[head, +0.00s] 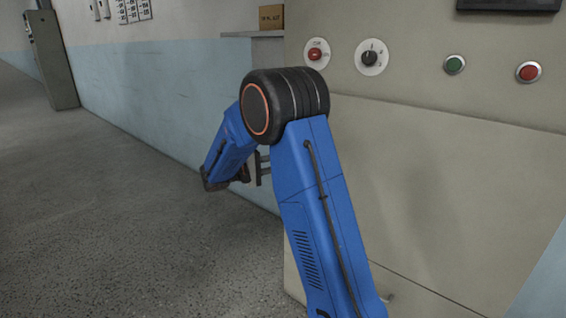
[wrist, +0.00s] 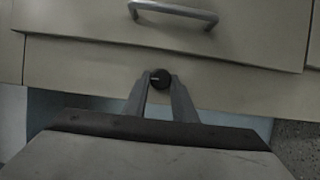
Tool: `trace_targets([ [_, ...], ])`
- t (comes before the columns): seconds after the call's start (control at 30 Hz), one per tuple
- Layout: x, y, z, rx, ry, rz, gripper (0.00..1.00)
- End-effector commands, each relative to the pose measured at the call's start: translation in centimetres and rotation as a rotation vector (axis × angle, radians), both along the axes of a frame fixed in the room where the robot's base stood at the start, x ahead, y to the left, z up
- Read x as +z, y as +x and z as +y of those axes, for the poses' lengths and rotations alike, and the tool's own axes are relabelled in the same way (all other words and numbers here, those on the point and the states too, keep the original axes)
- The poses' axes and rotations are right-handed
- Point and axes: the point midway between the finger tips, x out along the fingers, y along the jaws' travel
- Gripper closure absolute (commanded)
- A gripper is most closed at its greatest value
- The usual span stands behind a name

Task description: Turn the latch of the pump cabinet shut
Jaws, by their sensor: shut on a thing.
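The latch is a small round black knob (wrist: 160,78) on the beige front of the pump cabinet (wrist: 85,68) in the wrist view. A light mark shows on the left part of its face. My gripper (wrist: 160,84) has one finger on each side of the knob and is shut on it. In the head view the cabinet front (head: 430,190) fills the right side. There my blue arm stands in front of it and my gripper (head: 264,168) shows only in part. The latch is hidden in the head view.
A metal bar handle (wrist: 175,11) sits on the panel above the knob in the wrist view. In the head view a red switch (head: 316,54), a black dial (head: 370,57), a green button (head: 454,65) and a red button (head: 529,72) line the upper panel.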

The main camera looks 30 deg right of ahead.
Motion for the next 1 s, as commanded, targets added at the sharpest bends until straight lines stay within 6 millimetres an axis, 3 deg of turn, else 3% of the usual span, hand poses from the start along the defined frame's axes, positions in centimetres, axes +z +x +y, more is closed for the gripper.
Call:
trace_targets([
  [0.47,-0.05,0.1,0.07,0.004,-0.004,0.013,0.98],
  [0.5,-0.05,0.1,0.07,0.004,-0.004,0.013,0.71],
  [0.57,-0.05,0.09,0.06,0.003,-0.004,0.013,0.57],
  [1.0,-0.06,0.12,0.89,0.003,-0.004,0.013,0.57],
])
